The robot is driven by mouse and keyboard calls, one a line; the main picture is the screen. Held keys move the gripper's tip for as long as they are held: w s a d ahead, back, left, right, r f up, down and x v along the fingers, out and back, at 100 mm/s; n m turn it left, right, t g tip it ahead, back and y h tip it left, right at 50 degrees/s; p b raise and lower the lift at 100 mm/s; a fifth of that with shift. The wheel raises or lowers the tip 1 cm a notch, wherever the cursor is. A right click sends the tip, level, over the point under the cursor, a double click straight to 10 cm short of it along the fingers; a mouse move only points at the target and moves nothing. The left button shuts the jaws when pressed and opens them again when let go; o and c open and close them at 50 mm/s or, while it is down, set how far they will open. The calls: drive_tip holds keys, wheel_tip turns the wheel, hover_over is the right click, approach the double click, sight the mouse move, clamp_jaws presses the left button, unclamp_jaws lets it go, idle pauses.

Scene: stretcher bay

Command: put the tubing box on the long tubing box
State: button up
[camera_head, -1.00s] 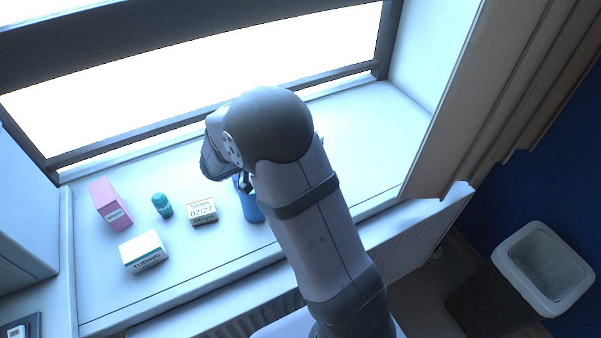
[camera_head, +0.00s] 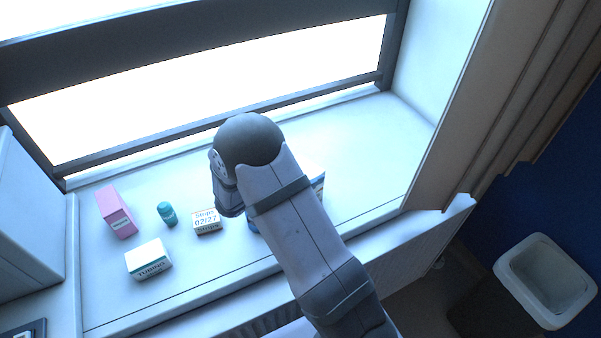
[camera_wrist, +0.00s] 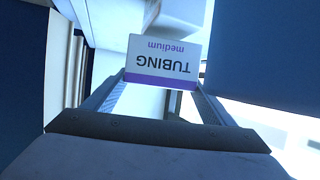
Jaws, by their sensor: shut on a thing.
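My gripper (camera_wrist: 160,84) is shut on a white tubing box (camera_wrist: 163,48), marked "TUBING medium" with a purple stripe. Its lettering is upside down in the wrist view. In the head view my wrist hides the jaws and the held box. Another white box marked "TUBING" (camera_head: 149,261) lies on the sill at the left front, to the left of my wrist. Part of a further box (camera_head: 317,180) shows behind my arm at the right; its label cannot be read. I cannot tell from the labels which one is the long tubing box.
On the sill (camera_head: 370,150) stand a pink box (camera_head: 116,213), a small teal bottle (camera_head: 167,214) and a box marked "Strips 02/27" (camera_head: 206,222). A blue object (camera_head: 252,224) is mostly hidden by my arm. The right part of the sill is clear. The window is behind.

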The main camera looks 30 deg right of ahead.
drive_tip(key=shift+f, duration=0.6)
drive_tip(key=shift+f, duration=0.15)
drive_tip(key=o, duration=1.1)
drive_tip(key=shift+r, duration=0.25)
drive_tip(key=shift+a, duration=0.25)
drive_tip(key=b+v, duration=0.2)
drive_tip(key=v, duration=0.9)
drive_tip(key=shift+s+a+b, duration=0.2)
drive_tip(key=shift+s+b, duration=0.05)
drive_tip(key=shift+b, duration=0.1)
